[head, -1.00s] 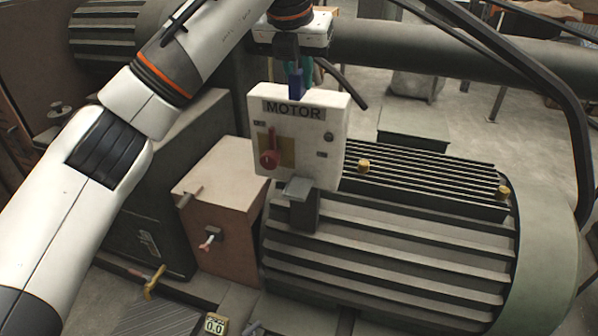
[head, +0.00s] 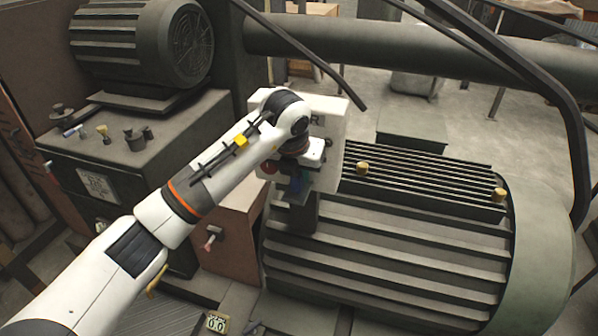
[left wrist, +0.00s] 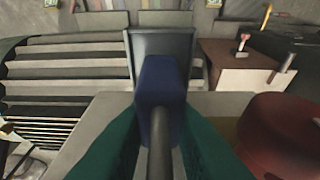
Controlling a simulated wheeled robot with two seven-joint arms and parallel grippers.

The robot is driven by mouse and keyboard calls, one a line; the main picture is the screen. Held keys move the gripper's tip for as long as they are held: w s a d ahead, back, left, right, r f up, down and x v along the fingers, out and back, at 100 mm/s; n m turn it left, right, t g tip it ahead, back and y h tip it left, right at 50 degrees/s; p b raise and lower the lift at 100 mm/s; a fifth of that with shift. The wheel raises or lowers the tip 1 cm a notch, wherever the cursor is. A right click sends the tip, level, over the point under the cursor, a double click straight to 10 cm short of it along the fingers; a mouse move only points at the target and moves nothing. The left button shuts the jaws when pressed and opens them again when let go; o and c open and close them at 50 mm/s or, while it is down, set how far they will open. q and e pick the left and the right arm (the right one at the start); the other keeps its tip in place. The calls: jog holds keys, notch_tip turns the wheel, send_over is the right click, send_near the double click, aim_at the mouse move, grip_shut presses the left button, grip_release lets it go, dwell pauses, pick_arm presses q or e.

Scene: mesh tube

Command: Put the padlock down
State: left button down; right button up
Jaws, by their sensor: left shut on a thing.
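The blue padlock (left wrist: 162,80) is between the green fingers of my left gripper (left wrist: 158,125) in the left wrist view. Its grey shackle (left wrist: 160,145) points toward the camera. In the head view my left gripper (head: 299,177) is in front of the white MOTOR switch box (head: 332,112), just above a small grey tray (head: 304,199). The tray also shows beyond the padlock in the left wrist view (left wrist: 143,44). I cannot tell whether the padlock touches the tray. My right gripper is not in view.
A red switch knob (left wrist: 283,130) on the box is close beside my left gripper. A brown box (head: 228,235) with a handled tool is at left, and a dark cabinet (head: 150,165) holds small items.

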pick_arm(q)
jog(key=shift+f, duration=0.55)
jog(key=c, duration=1.3)
grip_release()
jog(key=shift+f, duration=0.1)
